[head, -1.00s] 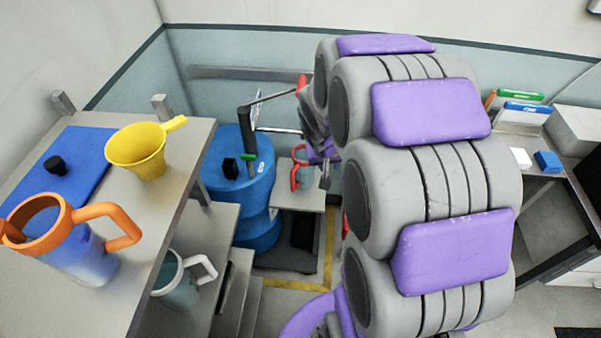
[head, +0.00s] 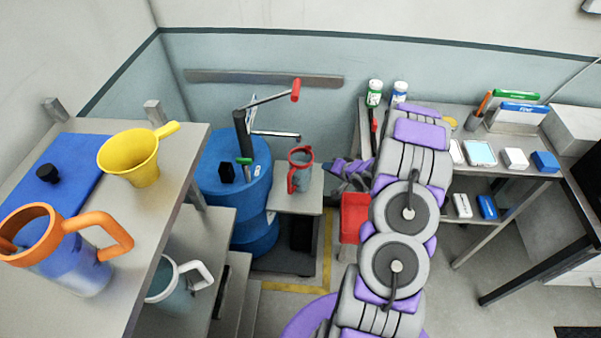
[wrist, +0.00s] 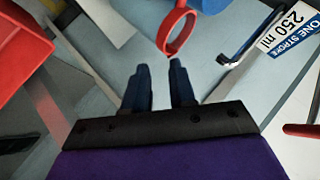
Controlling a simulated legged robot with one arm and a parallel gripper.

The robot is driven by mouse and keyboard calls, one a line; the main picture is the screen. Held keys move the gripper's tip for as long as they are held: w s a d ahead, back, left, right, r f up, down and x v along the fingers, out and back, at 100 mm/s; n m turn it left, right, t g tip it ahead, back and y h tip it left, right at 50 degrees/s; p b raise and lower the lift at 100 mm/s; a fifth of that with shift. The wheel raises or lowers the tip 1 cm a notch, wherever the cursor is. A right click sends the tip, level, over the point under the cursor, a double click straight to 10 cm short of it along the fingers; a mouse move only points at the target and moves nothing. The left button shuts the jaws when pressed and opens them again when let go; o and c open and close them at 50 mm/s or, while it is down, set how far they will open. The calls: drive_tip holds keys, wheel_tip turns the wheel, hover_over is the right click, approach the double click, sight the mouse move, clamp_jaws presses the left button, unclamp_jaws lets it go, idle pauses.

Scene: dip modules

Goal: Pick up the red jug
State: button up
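The red jug (head: 305,158) stands upright on a small grey stand at the centre of the head view. It has a red rim and handle and a greyish body. In the wrist view its red handle loop (wrist: 178,32) hangs just beyond the fingertips, slightly to the right. My gripper (wrist: 160,66) has two dark fingers apart with an empty gap between them. In the head view my arm's end is just right of the jug, but its fingers are too small to judge there.
A blue drum (head: 236,190) with a crank pump stands left of the jug. A red bin (head: 353,217) is below my arm. An orange-handled jug (head: 75,260) and a yellow measuring jug (head: 140,160) stand on the left table. A bench with bottles and boxes is at right.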

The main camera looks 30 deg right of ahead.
sight(298, 176)
drive_tip(key=s+a+f+m+t+y, duration=0.4)
drive_tip(key=s+f+m+t, duration=0.1)
drive_tip(key=f, duration=0.1)
drive_tip(key=d+f+b+x, duration=0.1)
drive_tip(key=b+x, duration=0.2)
drive_tip(key=x, duration=1.4)
drive_tip(key=shift+w, duration=0.15)
drive_tip(key=shift+a+r, duration=0.1)
drive_tip(key=shift+c, duration=0.4)
clamp_jaws()
